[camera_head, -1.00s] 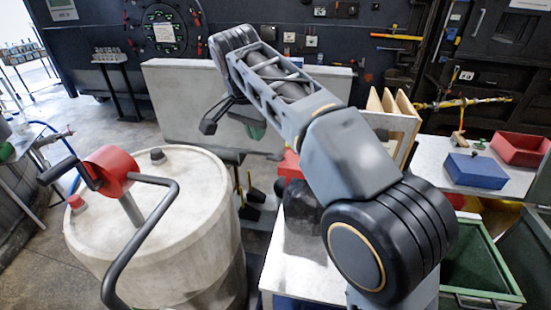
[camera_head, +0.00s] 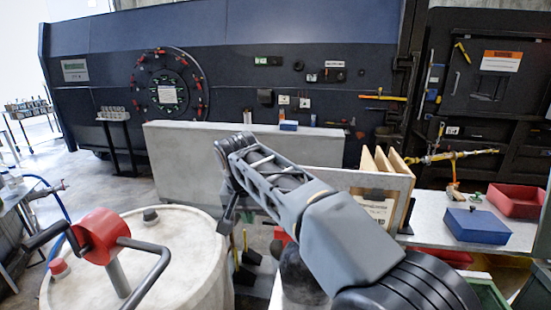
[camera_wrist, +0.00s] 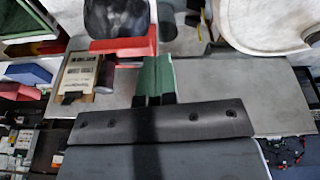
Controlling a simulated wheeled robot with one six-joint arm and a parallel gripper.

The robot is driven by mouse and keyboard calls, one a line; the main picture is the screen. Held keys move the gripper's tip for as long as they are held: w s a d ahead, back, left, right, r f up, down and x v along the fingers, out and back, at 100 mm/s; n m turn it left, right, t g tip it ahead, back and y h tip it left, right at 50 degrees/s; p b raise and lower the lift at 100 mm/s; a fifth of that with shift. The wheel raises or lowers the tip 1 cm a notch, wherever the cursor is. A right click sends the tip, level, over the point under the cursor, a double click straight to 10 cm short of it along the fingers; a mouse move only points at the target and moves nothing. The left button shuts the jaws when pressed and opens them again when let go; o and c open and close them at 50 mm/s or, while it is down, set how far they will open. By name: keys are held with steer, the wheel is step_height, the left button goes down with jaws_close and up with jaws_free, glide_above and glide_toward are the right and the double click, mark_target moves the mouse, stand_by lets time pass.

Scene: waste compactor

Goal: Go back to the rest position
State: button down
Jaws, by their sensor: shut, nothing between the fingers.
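My arm reaches up and away from the lower right in the head view, bent at its wrist (camera_head: 236,150) in front of a low grey wall. In that view my gripper is mostly hidden behind the arm. In the wrist view my gripper (camera_wrist: 157,76) shows its two green fingers side by side, shut with nothing between them. No held object shows.
A pale drum (camera_head: 150,262) with a red-hubbed crank (camera_head: 100,232) stands at left. The low grey wall (camera_head: 190,160) crosses behind my arm. At right, a white table (camera_head: 437,215) carries a blue box (camera_head: 476,226) and a red bin (camera_head: 516,201).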

steer(key=s+d+f+t, duration=0.1)
steer(key=s+d+f, duration=0.5)
steer(key=d, duration=0.5)
steer(key=s+d+f, duration=0.5)
steer(key=s+d, duration=0.5)
steer(key=d, duration=0.2)
steer(key=shift+s+d+f+n+t+y, duration=0.2)
steer(key=shift+s+f+n+t+y, duration=0.1)
steer(key=shift+s+f+n+t, duration=0.1)
steer(key=shift+r, duration=0.1)
